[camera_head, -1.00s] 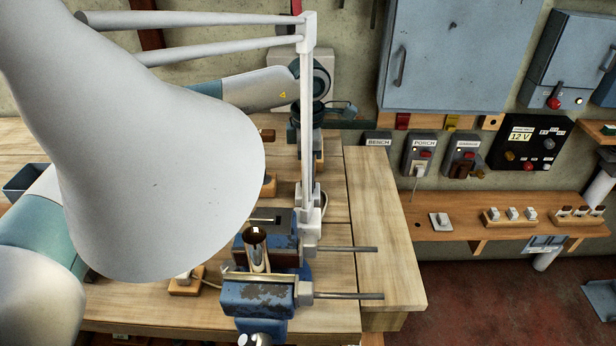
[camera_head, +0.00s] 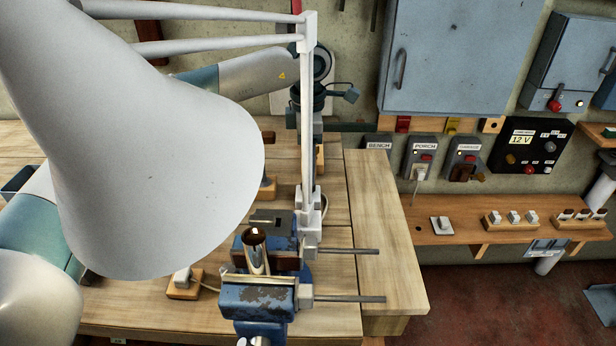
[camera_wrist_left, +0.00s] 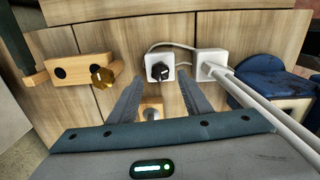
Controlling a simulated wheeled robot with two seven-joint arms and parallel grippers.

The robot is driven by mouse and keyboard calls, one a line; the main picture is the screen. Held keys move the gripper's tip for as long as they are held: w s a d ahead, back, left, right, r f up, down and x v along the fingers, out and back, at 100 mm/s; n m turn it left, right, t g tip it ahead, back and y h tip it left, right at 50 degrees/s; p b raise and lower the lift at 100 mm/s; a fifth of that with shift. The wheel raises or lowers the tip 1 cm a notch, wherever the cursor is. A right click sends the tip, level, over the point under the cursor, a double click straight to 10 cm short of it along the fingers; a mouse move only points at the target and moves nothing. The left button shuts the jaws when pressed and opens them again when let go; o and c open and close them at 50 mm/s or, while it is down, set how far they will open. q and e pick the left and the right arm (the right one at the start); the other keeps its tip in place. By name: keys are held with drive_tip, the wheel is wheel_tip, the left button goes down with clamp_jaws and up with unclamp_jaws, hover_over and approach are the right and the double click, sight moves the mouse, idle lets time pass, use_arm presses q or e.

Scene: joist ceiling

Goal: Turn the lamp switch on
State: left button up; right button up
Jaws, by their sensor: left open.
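The lamp has a big pale grey shade (camera_head: 165,160) that fills the left of the head view, with a white post (camera_head: 308,130) standing by the vise. In the left wrist view, a small white box with a black knob (camera_wrist_left: 160,70) sits on the bench, with a cord beside the lamp's white foot (camera_wrist_left: 210,64). My left gripper (camera_wrist_left: 160,98) is open and empty, its two fingers pointing toward that box, which lies beyond the gap between them. I cannot tell whether the fingers touch anything. In the head view its fingertips are hard to make out behind the post. My right gripper is not in view.
A wooden block with a metal knob (camera_wrist_left: 152,112) shows between the fingers; another with a brass knob (camera_wrist_left: 102,78) is at left. A blue vise (camera_head: 258,294) holds a shiny cylinder. Labelled wall switches (camera_head: 421,155) and a shelf (camera_head: 455,231) are at right. The bench's right end is clear.

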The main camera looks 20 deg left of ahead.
use_arm(q)
wheel_tip(320, 180, up, 14)
drive_tip(key=b, duration=0.2)
drive_tip(key=shift+f, duration=0.2)
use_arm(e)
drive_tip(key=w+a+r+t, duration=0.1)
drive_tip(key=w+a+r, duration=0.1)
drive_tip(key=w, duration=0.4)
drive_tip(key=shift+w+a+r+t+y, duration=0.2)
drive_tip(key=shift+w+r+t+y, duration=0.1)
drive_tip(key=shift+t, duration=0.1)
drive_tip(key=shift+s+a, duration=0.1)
use_arm(q)
drive_tip(key=shift+f, duration=0.1)
